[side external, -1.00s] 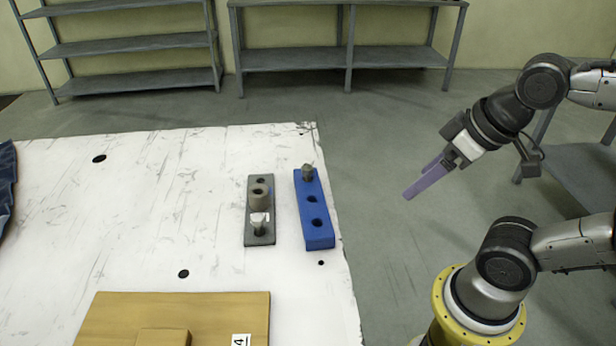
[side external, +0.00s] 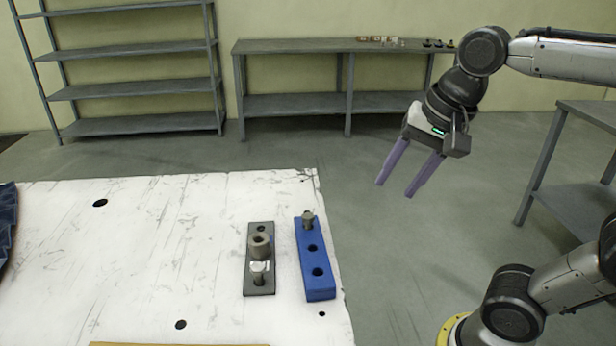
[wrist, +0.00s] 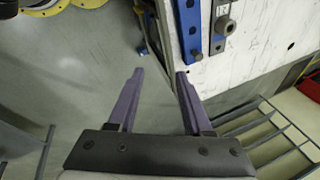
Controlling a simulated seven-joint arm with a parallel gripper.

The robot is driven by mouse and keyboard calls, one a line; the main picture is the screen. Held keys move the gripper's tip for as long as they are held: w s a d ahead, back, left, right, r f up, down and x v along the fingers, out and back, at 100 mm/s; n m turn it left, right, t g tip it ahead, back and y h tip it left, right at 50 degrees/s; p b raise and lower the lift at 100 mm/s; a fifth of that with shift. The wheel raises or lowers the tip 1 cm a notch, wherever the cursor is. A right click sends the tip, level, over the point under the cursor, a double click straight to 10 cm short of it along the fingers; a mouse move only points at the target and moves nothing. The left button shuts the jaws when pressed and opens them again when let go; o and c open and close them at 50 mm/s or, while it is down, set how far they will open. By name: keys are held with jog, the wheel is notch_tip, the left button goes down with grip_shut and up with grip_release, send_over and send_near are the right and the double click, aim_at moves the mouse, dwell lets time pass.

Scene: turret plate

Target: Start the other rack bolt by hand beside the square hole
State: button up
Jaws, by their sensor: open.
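The blue rack (side external: 316,272) lies near the right edge of the white table. One grey bolt (side external: 308,219) stands at its far end, and two open round holes show nearer the camera. I cannot make out a square hole. My gripper (side external: 395,188) is open and empty, in the air right of the table. In the wrist view the rack (wrist: 190,22) and plate (wrist: 221,8) are ahead, beyond the fingertips.
The white table top (side external: 140,250) is mostly clear left of the plate, with a few dark holes. Dark blue cloth (side external: 6,225) lies at its left edge. Grey shelving (side external: 130,88) and a bench (side external: 345,46) stand behind. A grey side table (side external: 590,150) stands at right.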

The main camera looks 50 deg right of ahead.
jog(key=w+a+m+g, duration=0.1)
jog(key=w+m+g, duration=0.1)
jog(key=w+m, duration=0.6)
jog(key=g, duration=0.2)
send_over(308, 216)
jog(key=shift+n, duration=0.3)
notch_tip(308, 216, down, 5)
jog(key=shift+d, duration=0.1)
jog(key=shift+f, duration=4.1)
grip_shut()
jog(key=shift+r, duration=0.15)
